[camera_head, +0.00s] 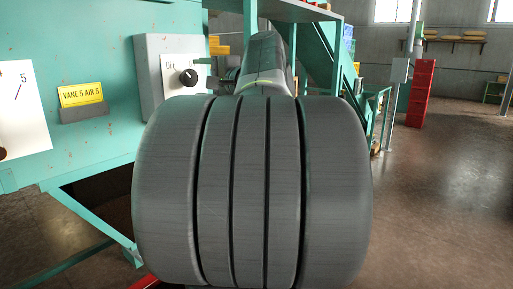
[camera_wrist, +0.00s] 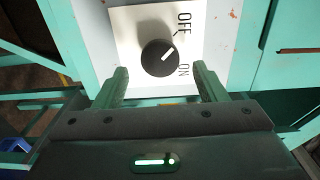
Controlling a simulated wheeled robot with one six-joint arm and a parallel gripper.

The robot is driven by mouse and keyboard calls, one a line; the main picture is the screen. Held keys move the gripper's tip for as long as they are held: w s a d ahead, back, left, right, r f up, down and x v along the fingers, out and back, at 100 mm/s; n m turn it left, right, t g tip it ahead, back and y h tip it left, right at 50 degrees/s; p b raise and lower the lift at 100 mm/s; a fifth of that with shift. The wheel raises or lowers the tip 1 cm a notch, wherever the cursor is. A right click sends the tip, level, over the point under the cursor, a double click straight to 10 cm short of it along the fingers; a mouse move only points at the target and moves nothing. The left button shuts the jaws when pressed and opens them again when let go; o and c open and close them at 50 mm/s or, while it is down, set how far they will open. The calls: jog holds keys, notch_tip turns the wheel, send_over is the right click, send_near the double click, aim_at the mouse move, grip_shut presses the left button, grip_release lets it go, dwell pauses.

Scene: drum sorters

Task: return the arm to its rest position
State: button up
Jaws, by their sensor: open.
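My gripper (camera_wrist: 160,70) is open in the wrist view, its two green fingers spread to either side of a round black knob (camera_wrist: 156,60). Gaps show between the knob and both fingers. The knob is on a white plate (camera_wrist: 126,22) marked OFF and ON, and its white pointer line slants toward the space between the words. In the head view the knob (camera_head: 189,77) is on a grey box (camera_head: 155,60). My arm is stretched forward toward it and fills the middle of that view, hiding most of the gripper.
A teal machine (camera_head: 90,50) with a yellow label (camera_head: 81,95) reading VANE 5 AIR 5 is at left. Teal stairs (camera_head: 322,55) stand behind my arm. Red crates (camera_head: 420,92) are stacked farther back. Open floor (camera_head: 450,190) lies to the right.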

jog(key=shift+x, duration=1.3)
